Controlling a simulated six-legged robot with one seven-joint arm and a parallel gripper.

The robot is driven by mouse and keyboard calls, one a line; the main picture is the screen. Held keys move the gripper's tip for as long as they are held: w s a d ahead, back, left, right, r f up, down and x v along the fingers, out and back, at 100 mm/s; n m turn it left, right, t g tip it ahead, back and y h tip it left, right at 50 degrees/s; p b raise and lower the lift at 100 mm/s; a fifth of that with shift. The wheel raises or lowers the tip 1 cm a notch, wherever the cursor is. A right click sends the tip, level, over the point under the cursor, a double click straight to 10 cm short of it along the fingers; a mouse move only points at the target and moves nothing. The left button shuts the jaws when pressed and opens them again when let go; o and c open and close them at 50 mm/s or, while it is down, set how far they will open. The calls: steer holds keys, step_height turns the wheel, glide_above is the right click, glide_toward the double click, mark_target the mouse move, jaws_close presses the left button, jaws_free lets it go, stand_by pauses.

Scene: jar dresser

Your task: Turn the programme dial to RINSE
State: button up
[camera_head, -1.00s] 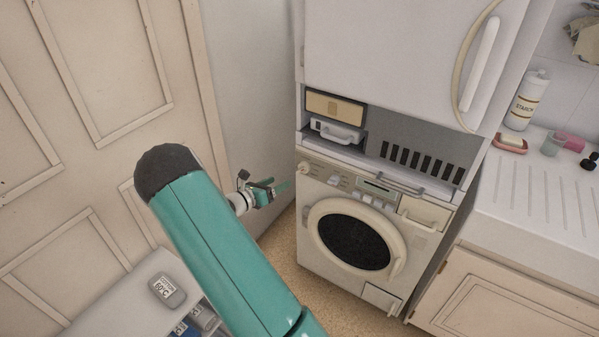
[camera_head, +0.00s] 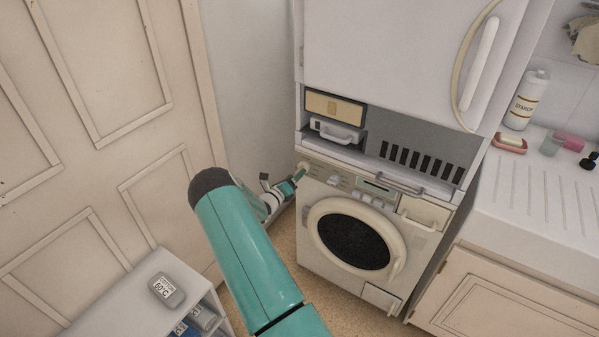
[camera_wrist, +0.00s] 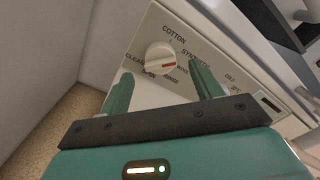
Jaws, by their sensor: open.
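In the head view my gripper (camera_head: 300,174) is at the panel's upper left corner, partly covering the dial.
A wall stands close to the left of the machine. A shelf with an iron-like white item (camera_head: 336,131) and a cupboard (camera_head: 390,55) are above it. A counter (camera_head: 545,205) is at right. A low shelf unit with a grey box (camera_head: 167,290) stands at front left.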

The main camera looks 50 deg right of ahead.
steer(key=d, duration=0.4)
steer(key=shift+w, duration=0.2)
steer(key=c, duration=1)
steer(key=shift+o, duration=0.2)
